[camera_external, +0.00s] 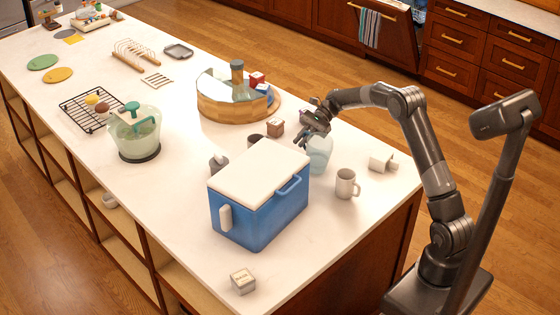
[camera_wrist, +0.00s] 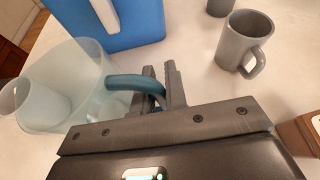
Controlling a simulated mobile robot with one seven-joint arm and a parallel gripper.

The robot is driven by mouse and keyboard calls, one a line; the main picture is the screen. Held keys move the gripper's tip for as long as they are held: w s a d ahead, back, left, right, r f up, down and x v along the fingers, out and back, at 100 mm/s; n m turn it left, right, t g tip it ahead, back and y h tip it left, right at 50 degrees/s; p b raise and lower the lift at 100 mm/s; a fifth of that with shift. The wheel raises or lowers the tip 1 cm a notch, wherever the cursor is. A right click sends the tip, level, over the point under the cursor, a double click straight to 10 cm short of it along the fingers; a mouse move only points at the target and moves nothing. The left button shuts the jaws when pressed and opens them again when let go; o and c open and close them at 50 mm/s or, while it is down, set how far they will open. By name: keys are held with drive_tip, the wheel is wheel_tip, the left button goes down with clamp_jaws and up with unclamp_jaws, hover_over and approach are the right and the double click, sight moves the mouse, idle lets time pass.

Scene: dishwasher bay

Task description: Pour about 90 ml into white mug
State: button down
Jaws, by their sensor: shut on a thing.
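My gripper (camera_external: 318,122) is shut on the teal handle (camera_wrist: 128,84) of a translucent jug. The jug (camera_external: 321,153) is behind the blue cooler in the external view and looks about upright. Its clear body (camera_wrist: 75,75) fills the left of the wrist view; I cannot tell how much liquid is in it. The white mug (camera_external: 345,186) stands upright on the counter, right of the cooler and in front of the jug. In the wrist view the white mug (camera_wrist: 35,108) is at the left edge, partly overlapped by the jug wall.
The blue cooler (camera_external: 262,207) with a white lid stands close to the jug. A grey mug (camera_wrist: 246,32) and a brown box (camera_external: 275,128) are near my gripper. A white carton (camera_external: 380,161) lies near the counter's right edge.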

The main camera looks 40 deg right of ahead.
sight(313, 137)
drive_tip(key=s+r+n+t, duration=0.1)
drive_tip(key=s, duration=0.1)
drive_tip(key=s+r+n+t, duration=0.1)
drive_tip(key=s+r, duration=0.1)
drive_tip(key=s+a+r+n+t, duration=0.1)
drive_tip(key=s+n, duration=0.1)
drive_tip(key=shift+r, duration=0.25)
drive_tip(key=s+r+n, duration=0.1)
drive_tip(key=r+t, duration=0.1)
drive_tip(key=s+r+n+t, duration=0.1)
drive_tip(key=r, duration=0.1)
drive_tip(key=shift+s+a+n, duration=0.15)
drive_tip(key=shift+s+n, duration=0.15)
drive_tip(key=shift+s+r+n+t, duration=0.3)
drive_tip(key=shift+s+r, duration=0.05)
drive_tip(key=shift+r, duration=0.05)
drive_tip(key=shift+s+a+r+n+t, duration=0.15)
drive_tip(key=shift+s+r+n+t, duration=0.35)
drive_tip(key=shift+s+r, duration=0.15)
idle(0.3)
drive_tip(key=shift+s+r, duration=0.1)
drive_tip(key=shift+s, duration=0.05)
idle(0.5)
drive_tip(key=shift+s+a+r+n+t+p, duration=0.15)
drive_tip(key=shift+s+r+n+p, duration=0.15)
drive_tip(key=shift+s, duration=0.3)
drive_tip(key=shift+s+a+r+n+t+p, duration=0.1)
drive_tip(key=shift+s+r+n+t+p, duration=0.1)
drive_tip(key=shift+s+n, duration=0.3)
idle(1.0)
